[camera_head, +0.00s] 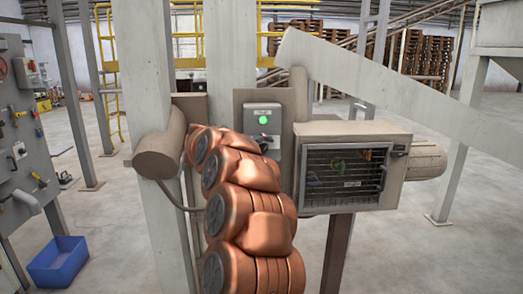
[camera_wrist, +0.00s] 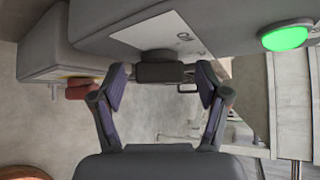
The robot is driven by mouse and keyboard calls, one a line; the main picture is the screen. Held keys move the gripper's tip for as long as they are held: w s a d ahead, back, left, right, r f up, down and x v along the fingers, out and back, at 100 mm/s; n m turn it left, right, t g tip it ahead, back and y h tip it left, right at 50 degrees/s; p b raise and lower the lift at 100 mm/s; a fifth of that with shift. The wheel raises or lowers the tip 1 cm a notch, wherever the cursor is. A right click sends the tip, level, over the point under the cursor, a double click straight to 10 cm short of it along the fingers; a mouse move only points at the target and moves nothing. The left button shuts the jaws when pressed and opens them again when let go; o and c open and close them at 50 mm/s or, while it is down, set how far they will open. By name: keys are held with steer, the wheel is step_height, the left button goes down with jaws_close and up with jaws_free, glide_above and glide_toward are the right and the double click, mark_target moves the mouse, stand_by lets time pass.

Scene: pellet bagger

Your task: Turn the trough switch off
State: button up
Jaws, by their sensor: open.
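The trough switch box (camera_head: 262,155) is a grey box on a post in the head view, with a lit green lamp (camera_head: 263,120) and a pale label above it. The lamp also glows at the upper right of the wrist view (camera_wrist: 286,37). A dark switch handle (camera_wrist: 160,72) projects from the box face beside a white label plate (camera_wrist: 185,38). My gripper (camera_wrist: 162,80) is open, with one finger on each side of the handle and visible gaps between. In the head view my copper arm hides most of the gripper and the lower left of the box.
A beige cabinet with a barred window (camera_head: 343,178) stands right of the switch box. A sloping beige chute (camera_head: 380,85) passes above it. A thick post (camera_head: 145,70) and a cylinder (camera_head: 158,155) stand close on the left. A control panel (camera_head: 30,140) is farther left.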

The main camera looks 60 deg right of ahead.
steer(key=shift+c, duration=0.4)
steer(key=c, duration=1.1)
steer(key=shift+f, duration=0.15)
steer(key=shift+w+f+n+h+b, duration=0.1)
steer(key=shift+f+n+h+b, duration=0.3)
steer(key=shift+b, duration=0.7)
steer(key=n+g+h+b, duration=0.1)
steer(key=n+h+b, duration=0.1)
steer(key=b, duration=0.2)
steer(key=shift+f, duration=0.2)
steer(key=n+h+b, duration=0.3)
steer(key=b, duration=0.2)
steer(key=shift+f, duration=0.15)
steer(key=shift+r+n+t+h+b, duration=0.2)
steer(key=shift+n+t+h+b, duration=0.1)
steer(key=shift+n+h+b, duration=1.05)
steer(key=shift+r+n, duration=0.1)
steer(key=shift+n, duration=0.25)
